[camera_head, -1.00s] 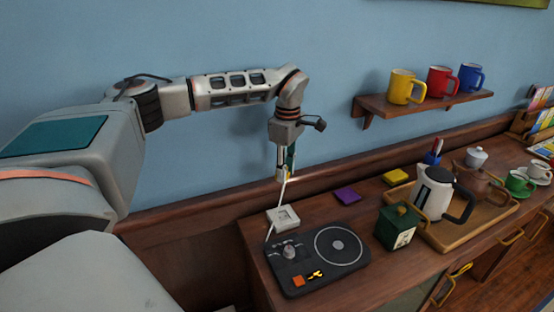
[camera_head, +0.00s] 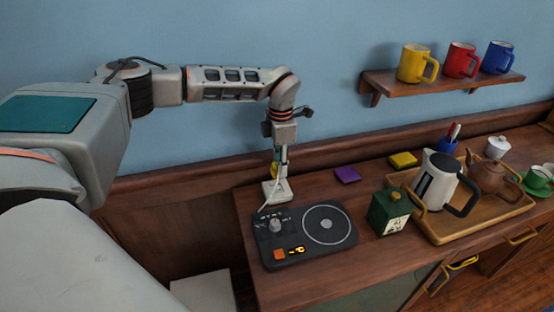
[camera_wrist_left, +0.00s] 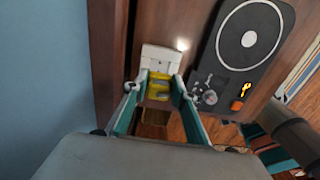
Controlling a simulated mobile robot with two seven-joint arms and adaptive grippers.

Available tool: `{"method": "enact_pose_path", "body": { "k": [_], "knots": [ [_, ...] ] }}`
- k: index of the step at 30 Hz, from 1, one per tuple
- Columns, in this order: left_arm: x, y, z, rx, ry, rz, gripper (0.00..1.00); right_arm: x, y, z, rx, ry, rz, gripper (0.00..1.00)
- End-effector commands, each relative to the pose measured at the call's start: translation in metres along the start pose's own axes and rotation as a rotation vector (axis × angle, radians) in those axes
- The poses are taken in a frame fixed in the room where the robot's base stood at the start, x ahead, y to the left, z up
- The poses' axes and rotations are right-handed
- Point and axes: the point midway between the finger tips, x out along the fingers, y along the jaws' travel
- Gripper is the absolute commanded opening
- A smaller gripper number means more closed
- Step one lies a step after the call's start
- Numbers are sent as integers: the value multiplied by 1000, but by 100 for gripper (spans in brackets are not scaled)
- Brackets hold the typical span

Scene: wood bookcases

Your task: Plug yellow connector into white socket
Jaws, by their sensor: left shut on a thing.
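The white socket (camera_head: 277,190) is a small block on the counter at the back left of the dark device; it also shows in the left wrist view (camera_wrist_left: 160,57). My left gripper (camera_head: 276,176) points down just over the socket. In the left wrist view its teal-lined fingers (camera_wrist_left: 157,92) are shut on the yellow connector (camera_wrist_left: 158,87). The connector lies right up against the socket in that view; I cannot tell how far it is in. A grey part with teal strips (camera_wrist_left: 275,145), probably my right gripper, shows at lower right in the wrist view; its jaws are unclear.
The dark control device (camera_head: 305,237) with a round plate and knob stands just in front. A green box (camera_head: 390,212), a tray (camera_head: 450,232) with a kettle (camera_head: 436,182), and purple (camera_head: 347,175) and yellow (camera_head: 402,159) pads are to the right. The blue wall is close behind.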

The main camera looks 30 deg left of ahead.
Motion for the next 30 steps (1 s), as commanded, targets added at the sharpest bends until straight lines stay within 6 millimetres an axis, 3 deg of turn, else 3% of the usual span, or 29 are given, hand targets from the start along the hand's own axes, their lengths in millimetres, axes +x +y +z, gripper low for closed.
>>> {"method": "enact_pose_path", "body": {
  "k": [17,30],
  "knots": [
    [4,0,1,-5,-1,0,4,0,-7,1,8,-3,-8,40],
    [37,0,1,-5,-2,1,4,4,-3,8,-2,-2,-5,40]
  ]
}}
